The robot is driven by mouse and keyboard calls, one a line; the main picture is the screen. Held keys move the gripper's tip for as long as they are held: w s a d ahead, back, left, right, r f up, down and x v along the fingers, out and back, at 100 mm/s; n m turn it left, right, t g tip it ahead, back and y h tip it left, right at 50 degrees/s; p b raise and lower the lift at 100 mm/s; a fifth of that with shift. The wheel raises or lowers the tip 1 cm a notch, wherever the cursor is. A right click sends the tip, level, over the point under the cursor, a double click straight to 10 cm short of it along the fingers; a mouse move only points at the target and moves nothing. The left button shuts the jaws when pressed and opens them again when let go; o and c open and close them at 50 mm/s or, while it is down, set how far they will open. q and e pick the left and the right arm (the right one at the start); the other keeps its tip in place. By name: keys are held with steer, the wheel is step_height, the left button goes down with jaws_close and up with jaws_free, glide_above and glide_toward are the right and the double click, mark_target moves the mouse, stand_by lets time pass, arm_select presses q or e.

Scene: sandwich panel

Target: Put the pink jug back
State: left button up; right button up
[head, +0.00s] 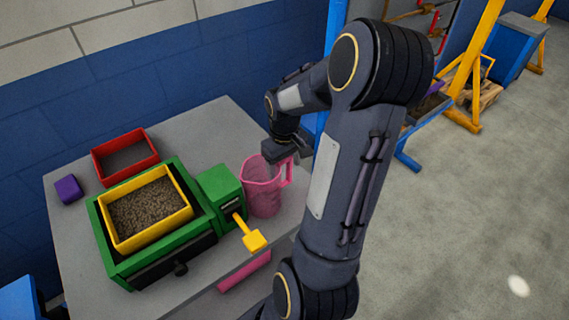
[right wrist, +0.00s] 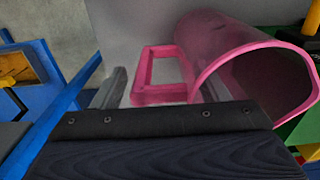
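The pink jug (head: 262,188) stands upright on the grey table beside the green box with the yellow lever. Its handle (head: 287,171) points to the right. In the right wrist view the jug (right wrist: 235,55) fills the upper right, with its handle (right wrist: 163,98) toward the middle. My right gripper (head: 281,153) is at the top of the handle; its tips are partly hidden in the head view. In the right wrist view it is open, with a grey finger left of the handle; the other finger is mostly hidden near the jug. My left gripper is not in view.
A green machine (head: 118,262) holds a yellow-rimmed tray (head: 186,211) of brown granules; its yellow lever (head: 252,240) sticks out near the jug. A red tray (head: 150,163) and purple block (head: 68,189) lie left. A pink piece (head: 245,271) shows at the table's front edge. A blue wall stands behind.

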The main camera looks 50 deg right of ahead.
step_height(320, 180, up, 12)
steer(key=s+a+t+y, duration=0.2)
steer(key=s+a, duration=0.1)
steer(key=a, duration=0.9)
steer(key=s+a+n+t+y, duration=0.1)
steer(key=s+a+t, duration=0.2)
steer(key=a, duration=0.9)
steer(key=shift+s+a+t+y, duration=0.3)
steer(key=shift+s+a+y, duration=0.1)
steer(key=shift+s, duration=0.4)
